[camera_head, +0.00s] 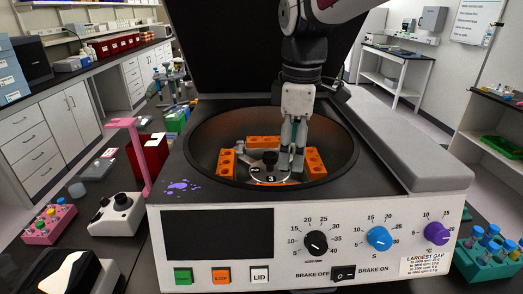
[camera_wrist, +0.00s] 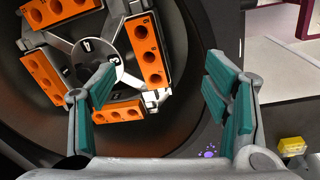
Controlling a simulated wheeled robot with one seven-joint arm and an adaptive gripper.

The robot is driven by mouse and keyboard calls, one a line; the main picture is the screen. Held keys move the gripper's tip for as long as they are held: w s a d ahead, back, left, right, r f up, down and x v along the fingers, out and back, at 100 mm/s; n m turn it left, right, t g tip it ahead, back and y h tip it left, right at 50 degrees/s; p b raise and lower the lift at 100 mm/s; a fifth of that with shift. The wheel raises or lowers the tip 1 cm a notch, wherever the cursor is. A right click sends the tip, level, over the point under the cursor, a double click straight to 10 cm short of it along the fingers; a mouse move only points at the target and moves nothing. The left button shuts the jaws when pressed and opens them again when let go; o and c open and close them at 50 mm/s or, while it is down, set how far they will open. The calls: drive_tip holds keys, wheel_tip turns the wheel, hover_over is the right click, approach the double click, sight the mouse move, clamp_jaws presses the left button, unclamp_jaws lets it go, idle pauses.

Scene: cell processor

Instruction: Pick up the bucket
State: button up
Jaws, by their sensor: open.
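The centrifuge (camera_head: 215,232) stands open, and its bowl (camera_head: 205,140) holds a rotor (camera_head: 270,172) with several orange buckets. In the head view one bucket (camera_head: 226,163) sits on the left, one (camera_head: 264,141) at the back and one (camera_head: 315,163) on the right. The wrist view shows buckets at the left (camera_wrist: 50,76), top (camera_wrist: 66,8), right (camera_wrist: 143,50) and bottom (camera_wrist: 114,112), with round holes. My gripper (camera_head: 293,160) points down into the bowl, close to the right bucket. In the wrist view its teal fingers (camera_wrist: 160,85) are apart with nothing held between them.
The dark raised lid (camera_head: 230,45) stands behind the bowl. A grey housing (camera_head: 395,140) lies to the right. A pink stand (camera_head: 137,150), red box (camera_head: 150,158) and pink tube rack (camera_head: 48,225) are left; a green tube rack (camera_head: 485,260) is right.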

drive_tip(key=w+a+f+n, duration=0.1)
drive_tip(key=f, duration=0.3)
drive_tip(key=w+a+f+n, duration=0.1)
drive_tip(key=f, duration=0.3)
drive_tip(key=w+a+f+n+g, duration=0.1)
drive_tip(key=w+f, duration=0.1)
drive_tip(key=f, duration=0.2)
drive_tip(key=shift+p, duration=0.4)
drive_tip(key=shift+f+p, duration=0.75)
drive_tip(key=shift+f, duration=1.95)
drive_tip(key=c, duration=1.4)
drive_tip(key=shift+r, duration=0.1)
drive_tip(key=shift+c, duration=0.2)
